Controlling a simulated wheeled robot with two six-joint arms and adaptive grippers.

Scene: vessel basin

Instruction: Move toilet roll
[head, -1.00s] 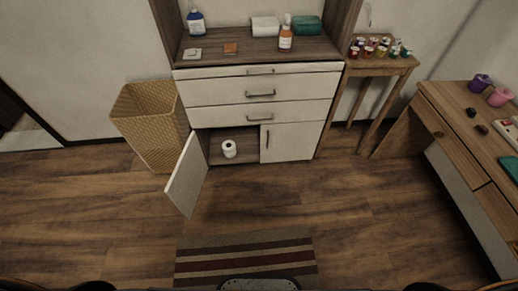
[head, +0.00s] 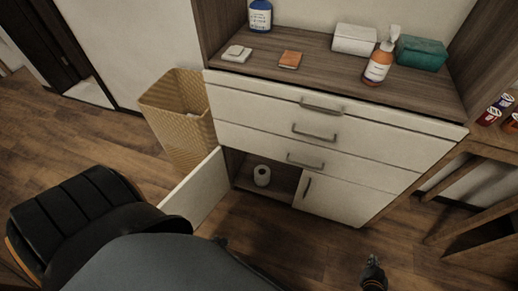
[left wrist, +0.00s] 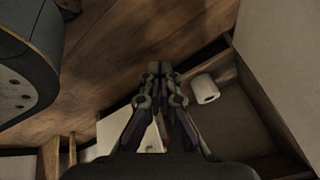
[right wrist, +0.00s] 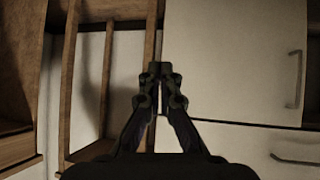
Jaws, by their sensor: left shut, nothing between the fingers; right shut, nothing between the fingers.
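The white toilet roll (head: 262,176) stands on the floor of the open lower compartment of the cabinet. It also shows in the left wrist view (left wrist: 204,88), right of the fingertips and apart from them. My left gripper (left wrist: 154,70) is shut and empty. In the head view only a small dark tip of it shows beyond my arm, below the compartment. My right gripper (head: 373,268) is shut and empty, low in front of the cabinet's right side. Its shut fingers (right wrist: 160,70) point towards the cabinet front in the right wrist view.
The open cabinet door (head: 198,190) swings out left of the compartment; a closed door (head: 345,201) is on its right. A wicker basket (head: 180,118) stands to the left. Bottles and boxes sit on the cabinet top (head: 325,65). A wooden side table (head: 490,146) stands at right.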

